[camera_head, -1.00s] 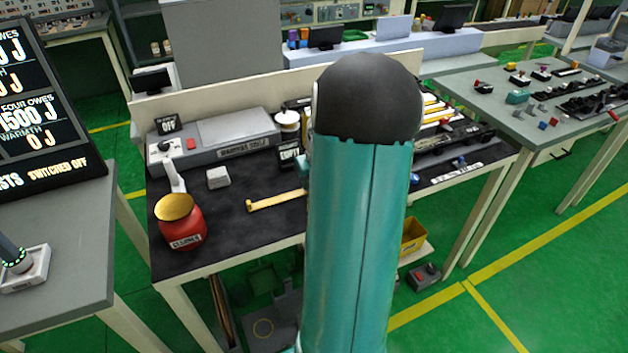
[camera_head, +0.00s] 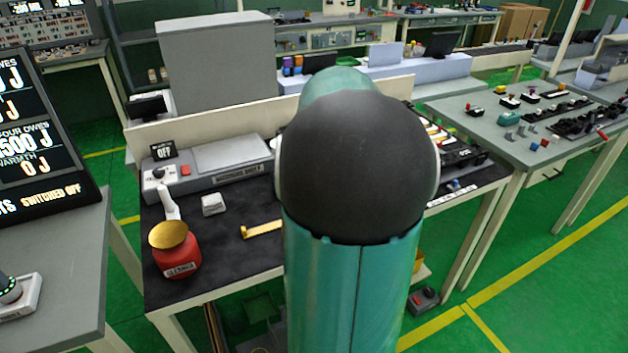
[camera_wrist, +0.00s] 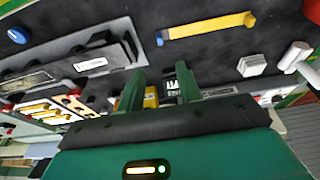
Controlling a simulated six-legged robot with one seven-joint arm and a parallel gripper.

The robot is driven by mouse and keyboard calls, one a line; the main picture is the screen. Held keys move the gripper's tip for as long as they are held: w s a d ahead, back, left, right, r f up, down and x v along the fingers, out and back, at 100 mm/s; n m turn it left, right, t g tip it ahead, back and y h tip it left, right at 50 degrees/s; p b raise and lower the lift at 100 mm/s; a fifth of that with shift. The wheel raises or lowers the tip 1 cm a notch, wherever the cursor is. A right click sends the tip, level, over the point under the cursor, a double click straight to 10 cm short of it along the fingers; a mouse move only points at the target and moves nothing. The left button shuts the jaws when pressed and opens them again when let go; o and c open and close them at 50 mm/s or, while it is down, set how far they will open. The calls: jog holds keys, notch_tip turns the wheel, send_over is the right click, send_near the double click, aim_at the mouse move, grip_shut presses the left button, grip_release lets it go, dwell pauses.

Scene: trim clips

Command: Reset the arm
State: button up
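My arm rises through the middle of the head view and hides my gripper there. In the wrist view my gripper (camera_wrist: 160,75) has its two green fingers apart, with no object seen held between them. The fingers are over the black-topped workbench (camera_head: 225,265); a yellow item and a small dark sign show beyond and between them. A yellow strip (camera_wrist: 208,27) with a blue end lies on the bench clear of the fingers; it is partly hidden behind my arm in the head view (camera_head: 260,230).
A red jar (camera_head: 180,258) with a gold top stands at the bench's front left. A small white block (camera_head: 213,204) and a grey machine (camera_head: 215,165) with an OFF sign are behind it. A dark scoreboard (camera_head: 40,135) stands at far left. Another bench (camera_head: 500,140) is at right.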

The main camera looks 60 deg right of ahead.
dwell(0.4)
jog(key=w+a+r+n+t, duration=0.1)
jog(key=w+a+r+n, duration=0.15)
jog(key=a, duration=0.85)
jog(key=w+a+r+n, duration=0.1)
jog(key=w+a+r, duration=0.15)
jog(key=a, duration=0.95)
jog(key=s+a+n+t, duration=0.1)
jog(key=s+a, duration=0.3)
jog(key=a, duration=0.5)
jog(key=s+a+n+y, duration=0.1)
jog(key=s+a, duration=0.3)
jog(key=a, duration=0.5)
jog(key=shift+r+n+t+y, duration=0.15)
jog(key=shift+n+t+y, duration=0.15)
jog(key=shift+n+t, duration=0.1)
jog(key=shift+s, duration=0.1)
